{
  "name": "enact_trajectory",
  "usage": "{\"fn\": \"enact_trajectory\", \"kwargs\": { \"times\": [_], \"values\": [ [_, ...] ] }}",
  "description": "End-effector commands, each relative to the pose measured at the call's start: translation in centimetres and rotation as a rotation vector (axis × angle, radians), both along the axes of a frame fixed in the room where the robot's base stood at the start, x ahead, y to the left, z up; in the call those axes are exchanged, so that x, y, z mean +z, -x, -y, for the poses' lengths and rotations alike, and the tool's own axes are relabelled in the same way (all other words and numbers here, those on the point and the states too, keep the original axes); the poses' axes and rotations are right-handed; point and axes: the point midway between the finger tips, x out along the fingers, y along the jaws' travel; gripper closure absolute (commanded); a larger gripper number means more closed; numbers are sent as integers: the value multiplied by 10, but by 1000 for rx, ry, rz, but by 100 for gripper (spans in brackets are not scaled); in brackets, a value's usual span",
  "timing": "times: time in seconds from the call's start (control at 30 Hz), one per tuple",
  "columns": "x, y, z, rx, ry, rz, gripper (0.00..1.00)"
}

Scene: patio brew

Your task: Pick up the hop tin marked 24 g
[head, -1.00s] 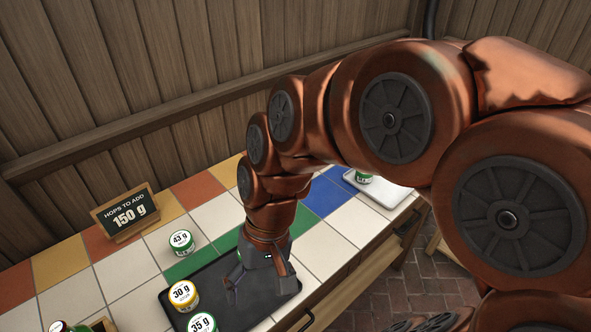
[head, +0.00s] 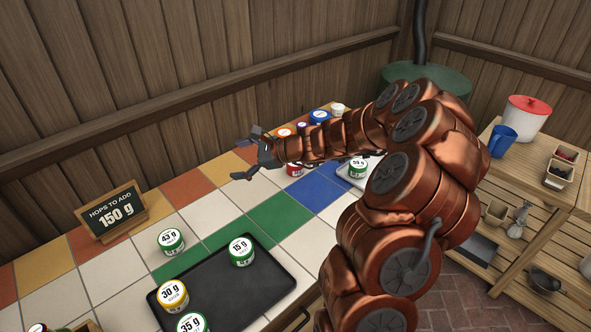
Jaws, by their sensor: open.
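My gripper (head: 256,155) is open and empty, held above the tiled counter near its back edge. No tin with a readable 24 g mark shows. A green-and-white tin marked 43 g (head: 171,242) stands on the tiles. On the dark tray (head: 225,297) stand tins marked 15 g (head: 241,251), 30 g (head: 173,294) and 35 g (head: 192,324). A tin (head: 358,168) on the white tray at right has a mark too small to read surely. A red tin (head: 294,169) behind my arm is partly hidden, as are other tins near the orange-lidded tin (head: 284,133).
A sign (head: 111,212) reads "Hops to add 150 g". A blue-lidded tin (head: 319,116) and a white-lidded one (head: 338,108) stand at the far end. A wooden shelf at right holds a blue cup (head: 503,141) and a white pot (head: 522,118). White tiles left of my gripper are clear.

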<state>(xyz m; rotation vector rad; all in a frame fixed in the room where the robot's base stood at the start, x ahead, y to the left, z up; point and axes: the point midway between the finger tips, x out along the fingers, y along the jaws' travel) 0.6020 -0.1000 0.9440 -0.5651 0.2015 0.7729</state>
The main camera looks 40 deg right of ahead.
Motion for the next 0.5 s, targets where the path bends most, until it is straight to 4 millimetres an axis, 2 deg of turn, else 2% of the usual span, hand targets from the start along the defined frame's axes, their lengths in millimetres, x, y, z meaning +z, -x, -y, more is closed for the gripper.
{"fn": "enact_trajectory", "kwargs": {
  "times": [0.03,0.1,0.23,0.3,0.4,0.5],
  "values": [
    [-19,-8,32,-95,-55,-31,10],
    [-39,-15,73,-222,-125,-66,10],
    [-76,-16,143,-428,-242,-124,10],
    [-96,-12,171,-516,-291,-153,10],
    [-114,-6,201,-607,-343,-177,10],
    [-125,-1,217,-657,-372,-193,10]
  ]
}}
